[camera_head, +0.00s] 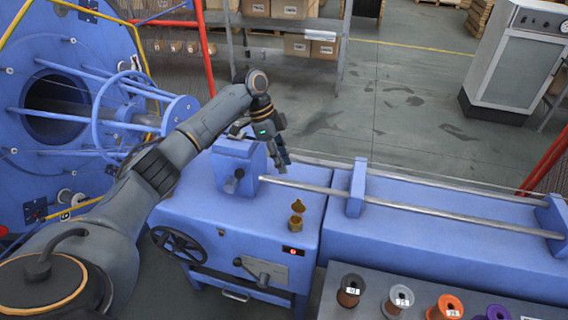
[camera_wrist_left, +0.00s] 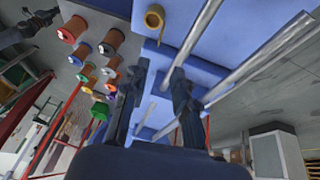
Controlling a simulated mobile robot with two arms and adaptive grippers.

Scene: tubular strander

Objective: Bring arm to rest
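My left arm reaches in from the left in the head view. Its left gripper (camera_head: 282,160) hangs over the blue machine bed (camera_head: 420,235), just behind the upright blue block (camera_head: 234,165). In the left wrist view the two fingers of the left gripper (camera_wrist_left: 159,70) stand apart with nothing between them. Steel rods and blue machine surface show beyond the fingers. A dark jointed shape (camera_wrist_left: 30,30) at the upper left of the wrist view looks like my right arm. Its finger state is too small to tell.
Two long rods (camera_head: 410,206) run to the right. Several coloured spools (camera_head: 400,299) stand on a grey table at the front. A large blue wheel (camera_head: 60,110) is at the left. Open floor (camera_head: 420,110) lies behind.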

